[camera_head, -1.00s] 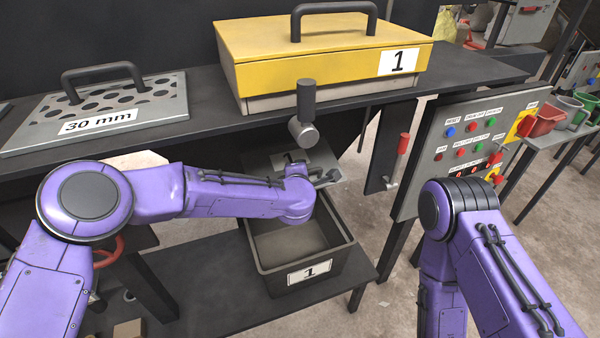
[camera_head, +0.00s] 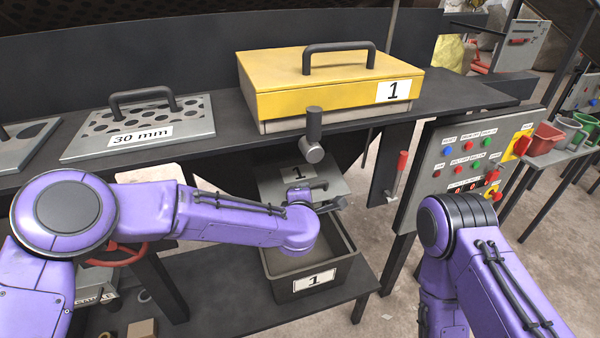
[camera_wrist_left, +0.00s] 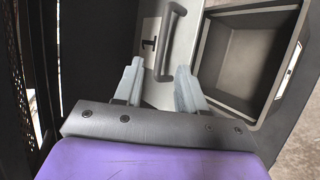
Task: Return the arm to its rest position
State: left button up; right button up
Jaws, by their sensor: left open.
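My left arm (camera_head: 240,220) reaches in from the left over the lower black bin. Its gripper (camera_wrist_left: 158,82) is open, with two grey fingers apart and nothing gripped between them. In the wrist view, a grey plate marked 1 with a dark handle (camera_wrist_left: 166,45) lies just beyond the fingertips. I cannot tell the exact gap between fingers and handle. In the head view the gripper is small and partly hidden by my wrist, in front of the grey plate (camera_head: 290,175). My right arm (camera_head: 460,225) is folded at the lower right; its gripper is out of view.
The black bin marked 1 (camera_head: 338,277) stands on a lower shelf below my left wrist. A yellow box marked 1 (camera_head: 330,75) and a 30 mm perforated plate (camera_head: 140,130) sit on the upper shelf. A control panel (camera_head: 470,160) stands right, near my right arm.

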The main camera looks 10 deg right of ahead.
pick_arm(q)
jog(key=s+a+f+m+g+y, duration=0.15)
jog(key=s+a+f+m, duration=0.25)
jog(key=s+a+f, duration=0.5)
jog(key=s+a+f+m+g+y, duration=0.1)
jog(key=s+a+f+m+g, duration=0.1)
jog(key=s+a+f+m, duration=0.65)
jog(key=s+a+f+g+y, duration=0.2)
jog(key=s+a+f, duration=0.3)
jog(key=s+a, duration=0.4)
jog(key=s+a+f+n+g+y, duration=0.1)
jog(key=s+a+f+g, duration=0.3)
jog(key=s+a, duration=0.6)
jog(key=s+f, duration=0.1)
jog(key=s, duration=0.3)
jog(key=shift+a+f+y, duration=0.15)
jog(key=shift+a+y, duration=0.15)
jog(key=shift+y, duration=0.05)
jog(key=shift+n, duration=0.25)
